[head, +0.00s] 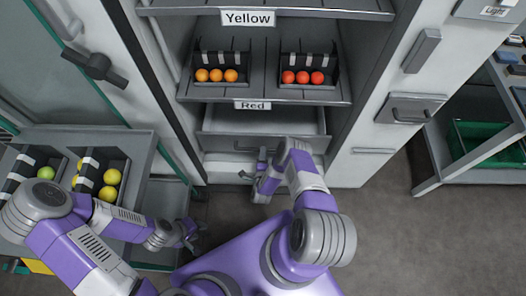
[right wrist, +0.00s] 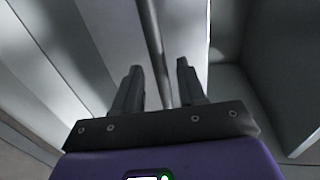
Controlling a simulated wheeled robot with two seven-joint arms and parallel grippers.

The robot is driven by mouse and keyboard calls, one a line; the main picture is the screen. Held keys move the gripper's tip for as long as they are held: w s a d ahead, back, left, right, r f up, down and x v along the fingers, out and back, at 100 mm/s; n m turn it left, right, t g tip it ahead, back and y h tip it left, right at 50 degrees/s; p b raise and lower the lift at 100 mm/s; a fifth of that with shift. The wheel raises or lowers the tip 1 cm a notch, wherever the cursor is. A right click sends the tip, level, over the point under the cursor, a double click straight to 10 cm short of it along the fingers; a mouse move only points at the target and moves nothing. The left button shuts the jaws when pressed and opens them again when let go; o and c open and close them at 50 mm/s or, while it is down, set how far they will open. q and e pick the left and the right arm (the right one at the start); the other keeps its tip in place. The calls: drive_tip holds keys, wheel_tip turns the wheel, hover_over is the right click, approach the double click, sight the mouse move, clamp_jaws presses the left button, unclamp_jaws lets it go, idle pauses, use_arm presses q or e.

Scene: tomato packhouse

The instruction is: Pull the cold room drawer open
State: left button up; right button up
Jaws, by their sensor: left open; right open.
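The cold room drawer (head: 222,143) is the grey box low in the cabinet, under the shelf labelled Red. Part of its inside shows above its front, and my right arm covers the right part of that front. My right gripper (head: 262,168) is at the drawer front, low down near its middle. In the right wrist view its two fingers (right wrist: 158,82) are apart, with a thin dark bar (right wrist: 154,40) running between them; I cannot tell whether they touch it. My left gripper (head: 192,236) is open and empty, low and to the left, away from the drawer.
Shelves above the drawer hold a crate of orange tomatoes (head: 216,60) and a crate of red ones (head: 304,62). A rack with green and yellow tomatoes (head: 143,150) stands at left. A table with a green crate (head: 483,140) is at right. Floor (head: 390,220) at right is clear.

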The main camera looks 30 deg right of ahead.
drive_tip(key=shift+b+x, duration=0.45)
drive_tip(key=shift+x, duration=1.2)
drive_tip(key=shift+c, duration=0.3)
clamp_jaws()
